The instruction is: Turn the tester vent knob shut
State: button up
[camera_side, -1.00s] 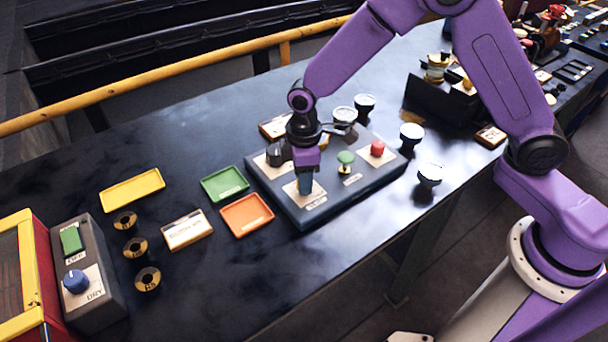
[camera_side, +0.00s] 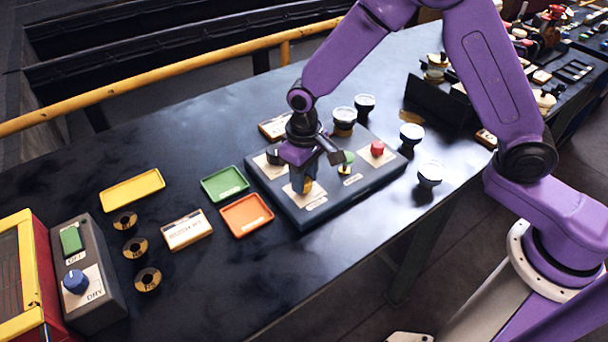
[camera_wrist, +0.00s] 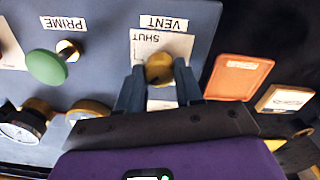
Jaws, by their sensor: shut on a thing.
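The vent knob (camera_wrist: 159,69) is a round brass knob between the two fingers of my gripper (camera_wrist: 160,88) in the wrist view. Its white plate reads VENT and SHUT, upside down in that view. In the side view my gripper (camera_side: 305,188) is over the front left of the grey tester panel (camera_side: 344,203), shut on the knob, and a little brass (camera_side: 307,186) shows at the fingertips. The knob's pointer and exact angle are hidden by the fingers.
The green prime knob (camera_wrist: 46,67) stands close beside the vent knob. A red button (camera_side: 377,148) and a black knob (camera_side: 273,154) are also on the panel. An orange tray (camera_side: 247,215) and a green tray (camera_side: 225,184) lie just left of it.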

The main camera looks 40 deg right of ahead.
jog(key=m, duration=0.4)
jog(key=shift+m, duration=2.2)
jog(key=o, duration=1)
jog(key=shift+o, duration=0.2)
jog(key=shift+r, duration=0.1)
notch_tip(320, 180, up, 17)
jog(key=shift+r, duration=0.15)
jog(key=shift+s+d, duration=0.1)
jog(key=s+d+f+n, duration=0.1)
jog(key=s+d+n, duration=0.4)
jog(key=s, duration=0.4)
jog(key=s+d+f+n, duration=0.1)
jog(key=s+d+n, duration=0.4)
jog(key=s+n, duration=0.2)
jog(key=s+d+f+n, duration=0.2)
jog(key=s+d+n, duration=0.3)
jog(key=s, duration=0.5)
jog(key=shift+s+d+n, duration=0.4)
jog(key=shift+d, duration=0.1)
